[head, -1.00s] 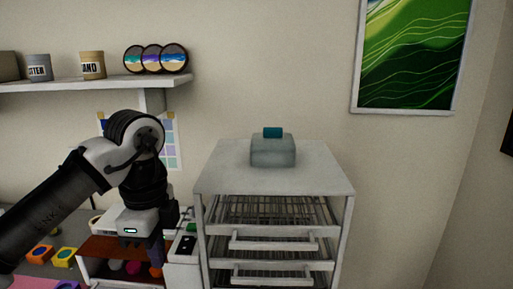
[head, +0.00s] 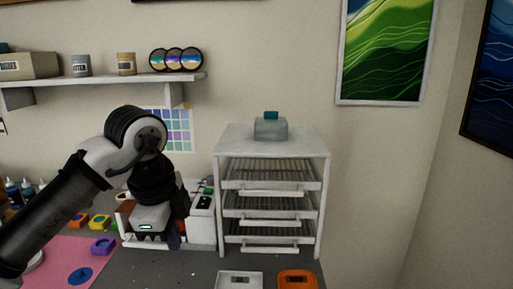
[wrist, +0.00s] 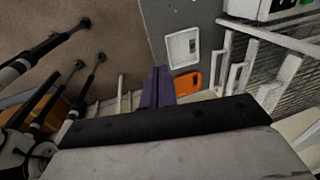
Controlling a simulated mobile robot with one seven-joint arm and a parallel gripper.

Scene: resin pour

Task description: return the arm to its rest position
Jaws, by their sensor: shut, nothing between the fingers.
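My arm reaches in from the left in the head view, bent at the elbow with its wrist pointing down. My gripper (head: 175,238) hangs in front of a white box-like unit (head: 203,222) on the workbench, left of the drawer rack. Its purple fingers also show in the wrist view (wrist: 157,88), pressed together with nothing between them. In the wrist view they are above the bench's edge, beside the floor.
A white drawer rack (head: 272,138) stands right of my arm, with a teal-lidded container (head: 270,128) on top. A white scale (head: 240,280) and an orange device (head: 298,279) lie before it. A pink mat (head: 62,262) and colored pieces lie left. A shelf (head: 110,82) hangs above.

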